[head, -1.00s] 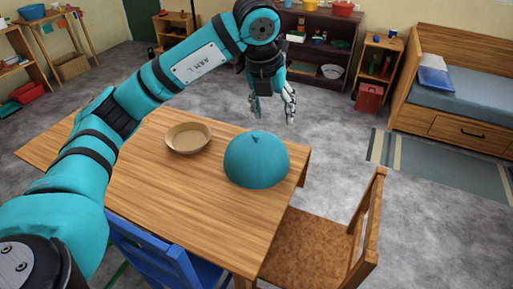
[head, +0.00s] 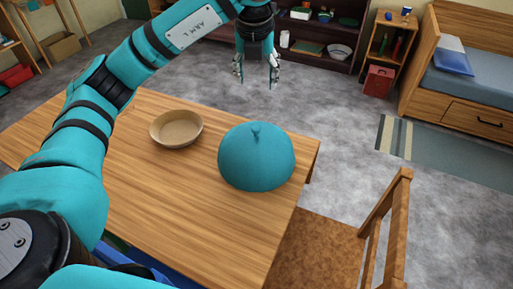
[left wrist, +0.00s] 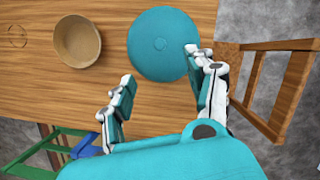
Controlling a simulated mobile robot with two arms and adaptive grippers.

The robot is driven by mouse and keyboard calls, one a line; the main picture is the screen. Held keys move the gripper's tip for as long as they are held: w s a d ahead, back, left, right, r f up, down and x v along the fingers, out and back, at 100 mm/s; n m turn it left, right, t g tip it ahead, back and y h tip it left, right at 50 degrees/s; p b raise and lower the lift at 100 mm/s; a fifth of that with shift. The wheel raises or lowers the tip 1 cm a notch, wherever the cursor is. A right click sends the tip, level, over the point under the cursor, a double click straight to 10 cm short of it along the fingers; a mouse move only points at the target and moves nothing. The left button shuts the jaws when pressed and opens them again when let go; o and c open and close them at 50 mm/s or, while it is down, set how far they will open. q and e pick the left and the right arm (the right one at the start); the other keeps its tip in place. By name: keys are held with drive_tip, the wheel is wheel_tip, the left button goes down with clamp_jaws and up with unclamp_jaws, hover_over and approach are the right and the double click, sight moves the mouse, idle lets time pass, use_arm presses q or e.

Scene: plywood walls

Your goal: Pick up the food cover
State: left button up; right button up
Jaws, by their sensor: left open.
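The food cover (head: 256,158) is a teal dome with a small knob on top. It sits on the wooden table (head: 190,220) near its right end. It also shows in the left wrist view (left wrist: 160,45), just beyond the fingertips. My left gripper (head: 257,82) is open and empty, held above and apart from the cover. My right gripper is not in view.
A tan bowl (head: 176,128) stands on the table left of the cover. A shelf (head: 312,38) and a bed (head: 470,85) are farther back.

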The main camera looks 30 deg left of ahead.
use_arm(q)
wheel_tip(320, 180, down, 2)
drive_tip(key=b, duration=0.1)
hover_over(256, 127)
drive_tip(key=s+d, duration=0.1)
wheel_tip(256, 127, down, 12)
drive_tip(key=shift+s+f, duration=0.1)
drive_tip(key=shift+s, duration=0.05)
drive_tip(key=shift+f, duration=0.4)
drive_tip(key=p+x, duration=0.1)
drive_tip(key=x, duration=0.3)
drive_tip(key=shift+s+a+f, duration=0.1)
drive_tip(key=shift+a+f, duration=0.05)
drive_tip(key=shift+f, duration=0.45)
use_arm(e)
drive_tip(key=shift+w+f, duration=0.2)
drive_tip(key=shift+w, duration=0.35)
use_arm(q)
drive_tip(key=shift+c, duration=0.2)
clamp_jaws()
